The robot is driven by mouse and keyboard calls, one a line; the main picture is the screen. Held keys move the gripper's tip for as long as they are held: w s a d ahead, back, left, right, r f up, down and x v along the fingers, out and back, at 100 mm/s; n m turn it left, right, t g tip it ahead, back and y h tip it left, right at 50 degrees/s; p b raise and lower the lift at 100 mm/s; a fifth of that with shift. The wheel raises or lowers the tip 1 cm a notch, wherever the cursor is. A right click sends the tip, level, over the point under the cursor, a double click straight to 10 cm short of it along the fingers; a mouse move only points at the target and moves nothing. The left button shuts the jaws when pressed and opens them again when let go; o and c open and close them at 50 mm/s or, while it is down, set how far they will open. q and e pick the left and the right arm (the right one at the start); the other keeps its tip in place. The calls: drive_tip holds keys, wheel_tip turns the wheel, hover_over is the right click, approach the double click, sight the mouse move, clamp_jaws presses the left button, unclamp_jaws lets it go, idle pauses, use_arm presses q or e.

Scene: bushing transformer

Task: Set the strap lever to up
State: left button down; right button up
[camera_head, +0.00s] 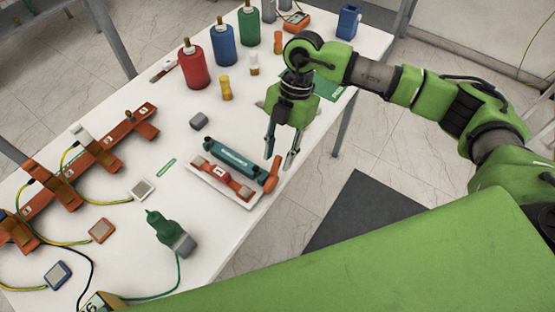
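An orange lever-like handle (272,174) stands at the right end of a small assembly with a teal bar (234,159) and a white tray (217,186) holding red and orange parts. I take this handle to be the strap lever; it points toward the upper right in the picture. My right gripper (280,157) points down just above it, its two grey fingers apart. The handle's upper end shows close to the fingertips; I cannot tell whether they touch. Nothing shows held. My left gripper is not in view.
Red (194,66), blue (223,46) and green (249,26) bottle-like bushings stand at the back. Orange clamps (92,148) with wires line the left. A green corded part (165,229) lies at the front. The table's right edge is close to the handle.

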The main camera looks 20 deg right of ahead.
drive_tip(key=v, duration=0.9)
drive_tip(key=shift+d, duration=0.1)
